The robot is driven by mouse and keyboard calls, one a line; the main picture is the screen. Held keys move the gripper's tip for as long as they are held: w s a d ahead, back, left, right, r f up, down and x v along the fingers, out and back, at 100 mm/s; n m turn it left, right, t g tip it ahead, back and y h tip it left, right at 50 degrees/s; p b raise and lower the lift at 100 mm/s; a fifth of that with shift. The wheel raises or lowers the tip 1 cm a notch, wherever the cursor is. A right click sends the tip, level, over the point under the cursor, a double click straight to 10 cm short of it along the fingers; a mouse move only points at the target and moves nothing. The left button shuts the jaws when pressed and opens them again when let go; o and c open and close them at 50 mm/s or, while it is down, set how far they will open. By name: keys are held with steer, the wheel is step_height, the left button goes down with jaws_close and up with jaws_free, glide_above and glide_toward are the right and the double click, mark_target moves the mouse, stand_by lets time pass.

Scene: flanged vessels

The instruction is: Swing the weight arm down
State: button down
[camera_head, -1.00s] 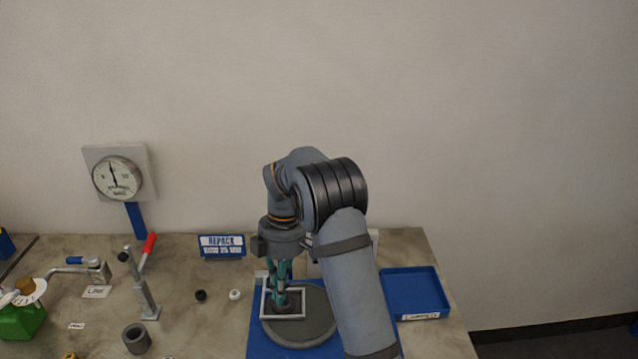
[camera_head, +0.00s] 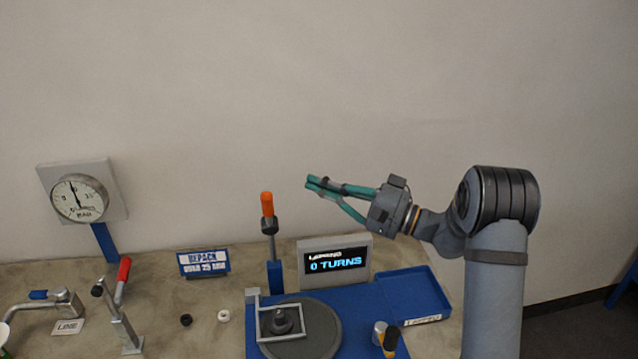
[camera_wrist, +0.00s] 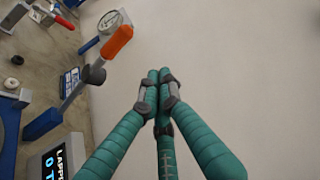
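The weight arm (camera_head: 270,240) stands upright on a blue post behind the round plate. It is a grey rod with an orange grip and a dark collar. In the wrist view, the weight arm (camera_wrist: 118,42) slants across the left side, orange grip toward the top. My gripper (camera_head: 313,184) has teal fingers and points left, in the air to the right of the grip and a little higher in the picture. In the wrist view, the fingertips of my gripper (camera_wrist: 158,76) come together with nothing between them. They appear apart from the weight arm.
A display (camera_head: 336,261) reading "0 TURNS" stands right of the post. The round plate (camera_head: 325,330) on a blue base carries a square frame (camera_head: 283,349). A blue tray (camera_head: 420,284) is at right.

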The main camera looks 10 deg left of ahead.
steer(key=s+a+p, duration=0.2)
steer(key=a+p, duration=0.4)
steer(key=a, duration=0.1)
steer(key=shift+a, duration=0.3)
